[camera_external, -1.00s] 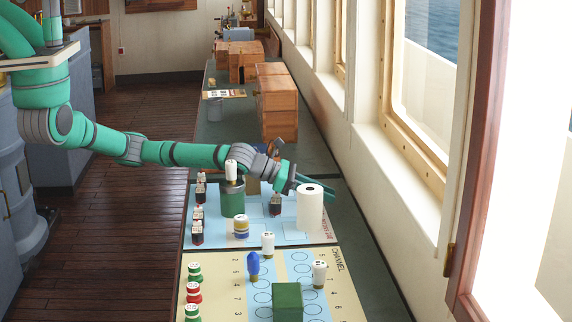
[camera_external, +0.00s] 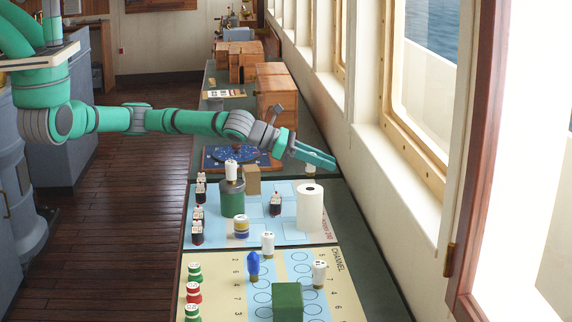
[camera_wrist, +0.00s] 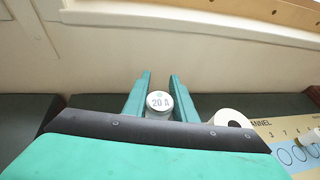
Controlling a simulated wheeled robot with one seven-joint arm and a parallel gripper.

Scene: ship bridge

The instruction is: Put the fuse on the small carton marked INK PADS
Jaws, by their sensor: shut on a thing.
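My gripper (camera_external: 318,158) is shut on the fuse, a white cylinder whose top reads "20 A" in the wrist view (camera_wrist: 159,102). Part of the fuse shows below the fingers in the external view (camera_external: 310,168). My gripper is above the right side of the counter, behind the white paper roll (camera_external: 310,208). A small tan carton (camera_external: 252,181) stands at the back edge of the blue chart, left of my gripper. No INK PADS marking is readable on it from here.
A green cylinder (camera_external: 232,200) with a white-topped piece on it stands in front of the tan carton. Several small dark and white pieces stand on the blue chart. A dark blue chart (camera_external: 224,158) lies behind. The window wall is close on the right.

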